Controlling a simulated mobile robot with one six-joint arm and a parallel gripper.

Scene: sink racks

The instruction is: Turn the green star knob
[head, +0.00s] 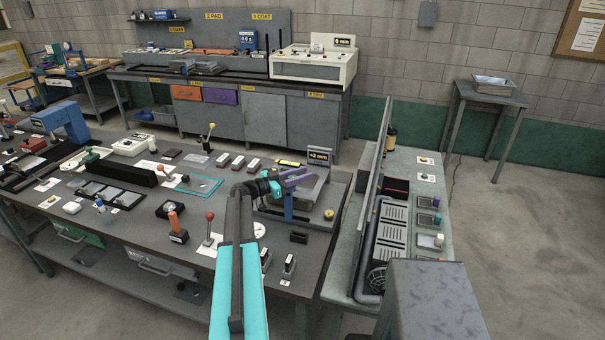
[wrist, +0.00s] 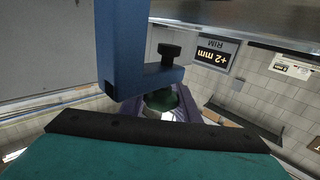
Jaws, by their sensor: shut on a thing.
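The green star knob (wrist: 170,98) shows dark green in the wrist view, just under a blue bracket (wrist: 150,82). My gripper (wrist: 162,108) has its purple fingers around the knob and is shut on it. The near part of the knob is partly covered by my fingers and the dark bar of my wrist. In the head view my gripper (head: 297,177) is at the blue post (head: 288,206) on the right part of the workbench. I cannot make out the knob there.
A black knob (wrist: 168,50) sits on top of the bracket, close to my fingers. A "+2 mm" sign (head: 318,155) stands behind my gripper. A red-topped lever (head: 209,225) stands to the left. A sink counter (head: 420,160) lies to the right.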

